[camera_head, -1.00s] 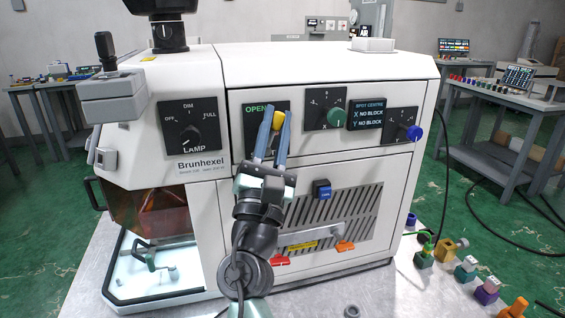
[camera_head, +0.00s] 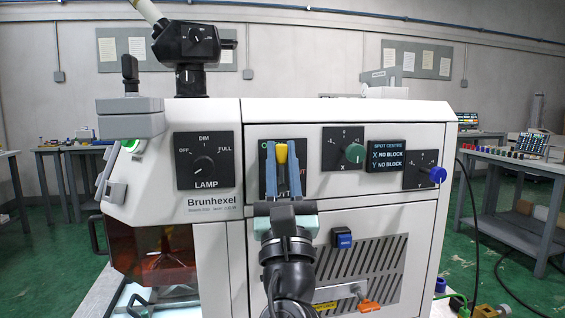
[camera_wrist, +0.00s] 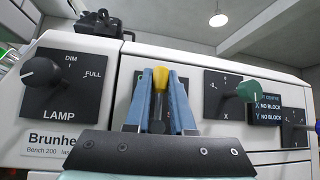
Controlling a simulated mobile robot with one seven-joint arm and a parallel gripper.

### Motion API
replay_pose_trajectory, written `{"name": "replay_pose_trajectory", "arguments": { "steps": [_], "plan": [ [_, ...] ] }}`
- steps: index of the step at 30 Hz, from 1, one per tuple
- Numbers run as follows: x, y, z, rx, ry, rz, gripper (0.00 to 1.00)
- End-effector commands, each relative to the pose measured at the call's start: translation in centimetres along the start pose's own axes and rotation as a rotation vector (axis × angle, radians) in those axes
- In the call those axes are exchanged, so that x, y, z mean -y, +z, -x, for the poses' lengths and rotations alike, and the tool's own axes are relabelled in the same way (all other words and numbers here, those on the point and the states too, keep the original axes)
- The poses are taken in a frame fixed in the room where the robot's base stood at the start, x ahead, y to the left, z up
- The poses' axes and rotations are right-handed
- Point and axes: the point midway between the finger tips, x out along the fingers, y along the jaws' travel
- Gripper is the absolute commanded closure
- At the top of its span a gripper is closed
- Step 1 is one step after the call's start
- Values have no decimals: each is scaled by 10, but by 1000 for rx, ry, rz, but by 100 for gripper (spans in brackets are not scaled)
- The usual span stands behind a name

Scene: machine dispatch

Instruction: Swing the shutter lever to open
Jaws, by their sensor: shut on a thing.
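The shutter lever (camera_head: 282,152) has a yellow knob and stands on a black plate (camera_head: 264,146) on the front of the white Brunhexel machine (camera_head: 350,115). The lever is about upright, and most of the plate's lettering is hidden behind my fingers. My gripper (camera_head: 284,155) is shut on the lever, with one blue finger on each side of the yellow knob. In the wrist view the knob (camera_wrist: 160,79) shows between the two fingertips, with a dark shaft below it.
The LAMP dial (camera_head: 204,163) is to the left. The green X knob (camera_head: 354,153), a display (camera_head: 390,158) and the blue Y knob (camera_head: 438,174) are to the right.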

Motion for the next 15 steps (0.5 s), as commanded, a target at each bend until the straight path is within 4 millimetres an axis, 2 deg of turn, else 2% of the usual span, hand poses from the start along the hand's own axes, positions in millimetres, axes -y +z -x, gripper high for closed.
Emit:
{"name": "replay_pose_trajectory", "arguments": {
  "steps": [5,6,10,15],
  "plan": [
    [-1,-1,0,-3,3,0,100],
    [-1,-1,0,-2,3,0,72],
    [-1,-1,0,-2,2,0,49],
    [-1,0,0,-1,1,0,48]
  ]
}}
